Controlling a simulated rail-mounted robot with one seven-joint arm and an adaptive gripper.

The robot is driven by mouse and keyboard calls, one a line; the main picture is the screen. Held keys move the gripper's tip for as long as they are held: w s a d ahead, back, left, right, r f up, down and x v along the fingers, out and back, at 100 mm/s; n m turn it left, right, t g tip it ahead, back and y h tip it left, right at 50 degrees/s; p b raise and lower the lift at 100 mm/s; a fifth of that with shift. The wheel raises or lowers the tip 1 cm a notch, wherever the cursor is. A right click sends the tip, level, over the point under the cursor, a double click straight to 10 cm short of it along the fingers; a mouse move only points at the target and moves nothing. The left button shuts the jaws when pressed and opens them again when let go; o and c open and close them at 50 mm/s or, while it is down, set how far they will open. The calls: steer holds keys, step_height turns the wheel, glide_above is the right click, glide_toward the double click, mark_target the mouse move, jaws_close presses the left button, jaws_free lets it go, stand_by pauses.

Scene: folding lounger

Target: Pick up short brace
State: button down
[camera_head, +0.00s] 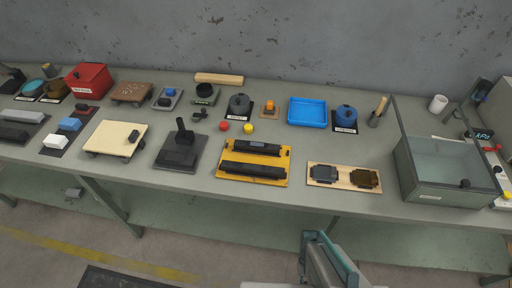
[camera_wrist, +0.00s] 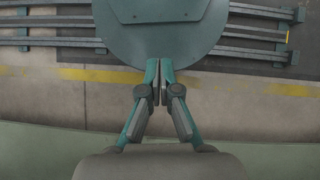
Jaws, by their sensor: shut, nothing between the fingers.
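A yellow board (camera_head: 222,177) lies on the bench near the middle in the head view. It holds two dark bars: a shorter one (camera_head: 255,148) at the back and a longer one (camera_head: 252,170) in front. The shorter bar looks like the short brace, though no readable label confirms this. My gripper (camera_wrist: 159,82) shows in the wrist view with its teal fingers together and nothing between them. The wrist view shows floor below it and neither bar, so it is apart from both. In the head view, part of my arm shows at the bottom edge, in front of the bench.
A dark block with an upright handle (camera_head: 181,150) stands left of the board. A light wooden plate with two dark parts (camera_head: 343,175) lies to its right, then a clear-walled box (camera_head: 444,165). Red (camera_head: 224,126) and yellow (camera_head: 248,128) balls sit just behind the board.

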stand_by(0.3)
steer(key=c, duration=0.8)
jaws_free()
steer(key=shift+o, duration=0.2)
steer(key=shift+d, duration=0.1)
